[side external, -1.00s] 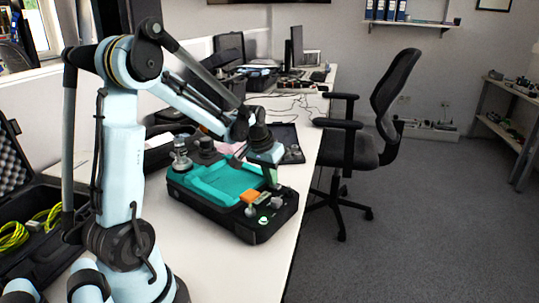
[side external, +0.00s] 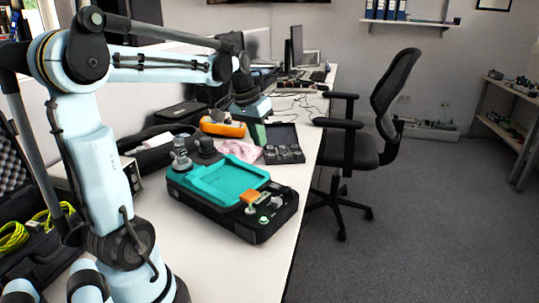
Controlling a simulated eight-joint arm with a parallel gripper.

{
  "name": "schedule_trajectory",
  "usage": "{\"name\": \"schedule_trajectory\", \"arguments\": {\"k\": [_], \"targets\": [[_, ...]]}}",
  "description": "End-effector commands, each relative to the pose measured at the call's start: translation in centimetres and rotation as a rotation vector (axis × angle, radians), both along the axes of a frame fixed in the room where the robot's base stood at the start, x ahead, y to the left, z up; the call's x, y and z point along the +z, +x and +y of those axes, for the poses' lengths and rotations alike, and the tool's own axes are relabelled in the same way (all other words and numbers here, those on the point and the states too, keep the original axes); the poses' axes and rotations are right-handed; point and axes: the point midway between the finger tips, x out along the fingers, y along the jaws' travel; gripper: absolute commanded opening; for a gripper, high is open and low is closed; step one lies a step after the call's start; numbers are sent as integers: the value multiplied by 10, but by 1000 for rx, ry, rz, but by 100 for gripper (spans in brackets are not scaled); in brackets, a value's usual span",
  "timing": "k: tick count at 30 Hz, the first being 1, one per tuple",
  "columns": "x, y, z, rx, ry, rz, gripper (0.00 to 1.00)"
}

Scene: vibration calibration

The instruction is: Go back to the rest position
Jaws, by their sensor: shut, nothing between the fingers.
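My gripper (side external: 258,132) is at the end of my raised arm, above the far side of the table, beyond the calibration device. It points down and is shut with nothing in it. The fingertips are small in this view. The calibration device (side external: 262,232) is a black case with a teal top tray (side external: 230,182). It sits on the white table, with an orange part (side external: 250,197) and a green-lit button (side external: 264,220) at its front right. Grey round metal pieces (side external: 181,152) stand at its far left corner.
A black tray with grey pieces (side external: 284,154), a pink cloth (side external: 238,151) and an orange-yellow tool (side external: 222,128) lie behind the device. An open black case with yellow cable (side external: 58,215) is at left. An office chair (side external: 352,150) stands right of the table (side external: 230,275).

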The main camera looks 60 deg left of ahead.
Motion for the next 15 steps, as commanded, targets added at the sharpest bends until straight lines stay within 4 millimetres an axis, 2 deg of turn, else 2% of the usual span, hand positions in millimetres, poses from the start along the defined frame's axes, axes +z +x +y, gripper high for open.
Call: {"name": "schedule_trajectory", "arguments": {"k": [5, 8, 11, 15], "targets": [[11, -5, 0, -1, 0, 0, 0], [13, -5, -10, -17, 10, -8, 0], [10, -6, -36, -59, 32, -31, 0], [1, -12, -90, -153, 76, -93, 0]]}}
